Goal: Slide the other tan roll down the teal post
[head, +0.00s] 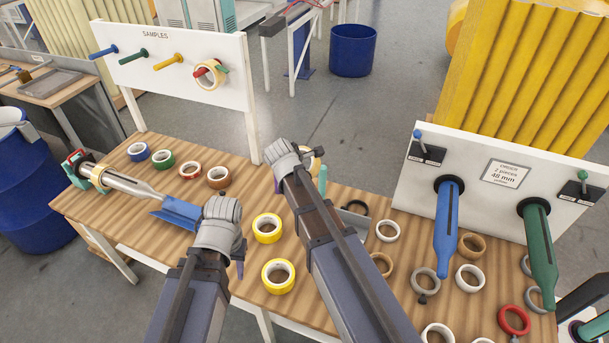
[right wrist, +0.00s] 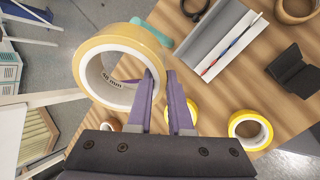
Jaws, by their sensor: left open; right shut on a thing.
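My right gripper (right wrist: 160,85) is shut on the wall of a tan roll (right wrist: 88,62) with a white core marked 48 mm. The right wrist view shows the roll clear of the table, tilted. The teal post (right wrist: 158,32) shows just past its rim and does not appear in the roll's hole. In the head view the post (head: 322,182) stands beside my right gripper (head: 303,162), which mostly hides the roll (head: 317,157). My left gripper (head: 239,262) is open over the table; its fingertips are partly hidden. Another tan roll (head: 97,176) sits around a silver spindle at the left.
Two yellow rolls (head: 267,228) lie between my arms. White, tan, grey and red rolls cover the right side. A grey tray (right wrist: 228,45) with pens lies near the post. A white board (head: 185,45) with pegs stands behind; another board (head: 500,165) carries blue and green mandrels.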

